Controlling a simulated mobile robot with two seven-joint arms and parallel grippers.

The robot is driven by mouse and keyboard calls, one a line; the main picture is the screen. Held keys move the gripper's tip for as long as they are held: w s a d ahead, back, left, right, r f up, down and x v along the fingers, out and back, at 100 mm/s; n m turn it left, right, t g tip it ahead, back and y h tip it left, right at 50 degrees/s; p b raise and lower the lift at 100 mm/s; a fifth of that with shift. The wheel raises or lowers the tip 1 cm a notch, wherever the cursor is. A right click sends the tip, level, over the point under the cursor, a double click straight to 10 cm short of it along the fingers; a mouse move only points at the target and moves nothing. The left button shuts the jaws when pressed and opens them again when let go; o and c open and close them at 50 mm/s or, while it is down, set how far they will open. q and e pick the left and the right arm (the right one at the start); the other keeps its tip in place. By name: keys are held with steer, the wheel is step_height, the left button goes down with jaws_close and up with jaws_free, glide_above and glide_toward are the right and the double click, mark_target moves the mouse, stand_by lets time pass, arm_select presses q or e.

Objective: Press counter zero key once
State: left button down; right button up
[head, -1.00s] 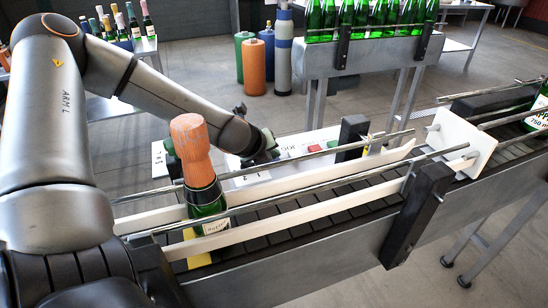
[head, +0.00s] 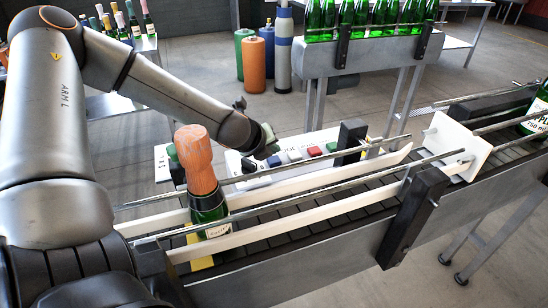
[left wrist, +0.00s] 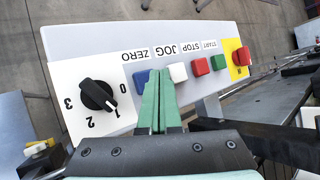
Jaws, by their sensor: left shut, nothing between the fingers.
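The control panel (head: 330,138) stands behind the conveyor. In the left wrist view its sloping face (left wrist: 115,35) carries a row of labelled keys. The blue key (left wrist: 141,79) lies by the ZERO label (left wrist: 135,54); it also shows in the head view (head: 275,161). The white key (left wrist: 177,71) lies by the JOG label. My left gripper (left wrist: 158,72) has its green fingers shut and empty, with the tips between the blue and white keys in the picture. In the head view my left gripper (head: 268,136) appears above the blue key, apart from it. My right gripper is not in view.
A black selector knob (left wrist: 97,95) sits left of the keys; red and green keys and a red button on yellow (left wrist: 241,56) lie to the right. The conveyor (head: 310,230) with guide rails and an orange-capped bottle (head: 208,205) stands in front of the panel.

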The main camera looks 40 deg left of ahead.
mark_target(272, 163)
arm_select(q)
steer(key=shift+r+p, duration=1.9)
steer(key=shift+r, duration=0.45)
steer(key=shift+f, duration=0.1)
